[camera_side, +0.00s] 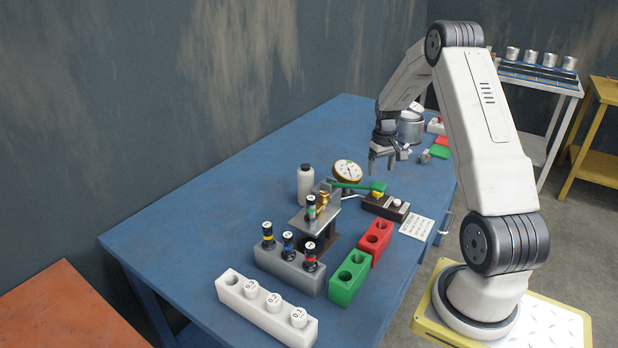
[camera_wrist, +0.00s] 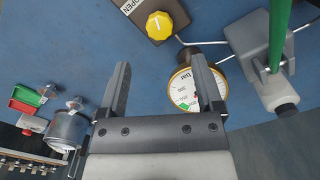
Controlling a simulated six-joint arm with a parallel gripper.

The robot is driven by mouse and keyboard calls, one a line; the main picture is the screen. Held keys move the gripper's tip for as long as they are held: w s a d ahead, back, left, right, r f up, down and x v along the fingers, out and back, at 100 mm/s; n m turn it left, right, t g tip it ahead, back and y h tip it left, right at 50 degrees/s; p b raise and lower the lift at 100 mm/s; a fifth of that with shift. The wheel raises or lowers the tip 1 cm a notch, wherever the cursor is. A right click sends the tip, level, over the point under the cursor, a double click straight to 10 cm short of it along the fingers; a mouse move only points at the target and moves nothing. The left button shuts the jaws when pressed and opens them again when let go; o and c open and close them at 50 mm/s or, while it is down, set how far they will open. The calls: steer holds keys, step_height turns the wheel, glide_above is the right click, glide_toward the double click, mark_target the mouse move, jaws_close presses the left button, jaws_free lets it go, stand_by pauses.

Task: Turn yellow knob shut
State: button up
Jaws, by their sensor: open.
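The yellow knob (camera_wrist: 159,25) sits on a dark box (camera_wrist: 180,14) at the top of the wrist view, beside a white label (camera_wrist: 138,7) reading OPEN. In the side view the dark box (camera_side: 385,207) stands on the blue table, and a small yellow patch (camera_side: 377,194) shows by the tip of a green lever. My gripper (camera_side: 388,165) is open and empty, above the table behind the box. In the wrist view the knob lies beyond the fingertips (camera_wrist: 160,62), roughly centred between them and apart from both.
A round dial gauge (camera_side: 347,171) stands close to the box; my right finger overlaps it in the wrist view. The green lever (camera_side: 350,185) reaches over toward the box. A white bottle (camera_side: 306,185), racks and coloured blocks (camera_side: 350,277) stand nearer. The table's far left is clear.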

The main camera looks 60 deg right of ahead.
steer(key=w+n+g+h, duration=0.1)
steer(key=n, duration=0.3)
steer(key=w+a+n+g, duration=0.1)
steer(key=n, duration=0.3)
steer(key=w+a+n+g+h, duration=0.1)
steer(key=n, duration=0.4)
steer(key=shift+f+g+h, duration=0.2)
steer(key=shift+g+h, duration=0.1)
steer(key=shift+f, duration=0.1)
steer(key=shift+x, duration=3.9)
jaws_close()
steer(key=shift+d+m+g+y, duration=0.15)
steer(key=shift+m+y, duration=0.3)
steer(key=shift+m, duration=0.7)
steer(key=shift+m+g+y, duration=0.15)
steer(key=shift+m+y, duration=0.3)
steer(key=shift+m, duration=0.7)
